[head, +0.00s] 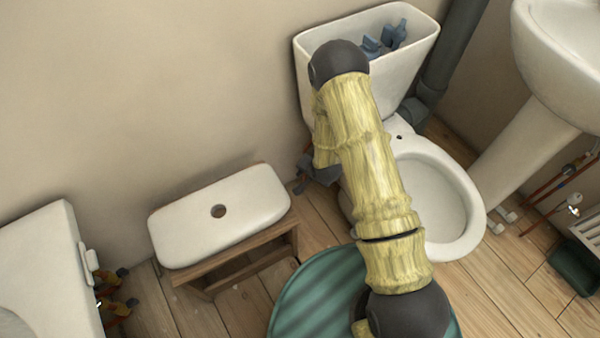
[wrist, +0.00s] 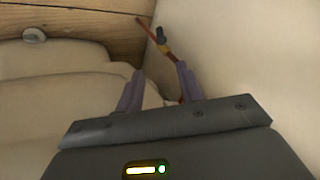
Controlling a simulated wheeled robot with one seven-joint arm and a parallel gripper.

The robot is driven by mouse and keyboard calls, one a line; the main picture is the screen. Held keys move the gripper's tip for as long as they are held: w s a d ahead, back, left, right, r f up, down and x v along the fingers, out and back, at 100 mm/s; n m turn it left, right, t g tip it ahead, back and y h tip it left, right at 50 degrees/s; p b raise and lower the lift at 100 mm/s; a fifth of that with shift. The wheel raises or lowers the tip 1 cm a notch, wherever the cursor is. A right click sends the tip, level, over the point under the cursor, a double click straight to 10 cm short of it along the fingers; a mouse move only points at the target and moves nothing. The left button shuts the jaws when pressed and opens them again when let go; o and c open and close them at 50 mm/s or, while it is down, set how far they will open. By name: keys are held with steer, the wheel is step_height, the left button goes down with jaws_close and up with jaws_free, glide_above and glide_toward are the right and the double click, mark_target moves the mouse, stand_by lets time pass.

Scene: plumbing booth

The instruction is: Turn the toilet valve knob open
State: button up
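The toilet valve knob is a small dark knob (wrist: 160,36) on a brass fitting and a thin copper-red pipe (wrist: 146,25) in the wrist view. It lies beyond my fingertips, roughly in line with the gap between them. My gripper (wrist: 160,72) is open, with nothing visible between its two grey-purple fingers. In the head view my gripper (head: 316,172) points down beside the toilet's left side, near the wall. The white toilet (head: 462,212) stands at the upper right of centre, partly behind my arm. The knob is not visible in the head view.
The toilet tank (head: 318,48) is open, with blue-grey parts (head: 385,42) inside. Its lid (head: 188,222) lies on a wooden stool (head: 225,272) at the left. A basin pedestal (head: 525,150) stands at right. The wall (wrist: 240,50) is close on the right in the wrist view.

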mark_target(301, 172)
steer(key=shift+s, duration=0.1)
steer(key=b+x, duration=0.7)
steer(key=x, duration=1)
steer(key=shift+a+f, duration=0.1)
steer(key=shift+f, duration=0.15)
steer(key=c, duration=0.8)
steer(key=shift+r, duration=0.1)
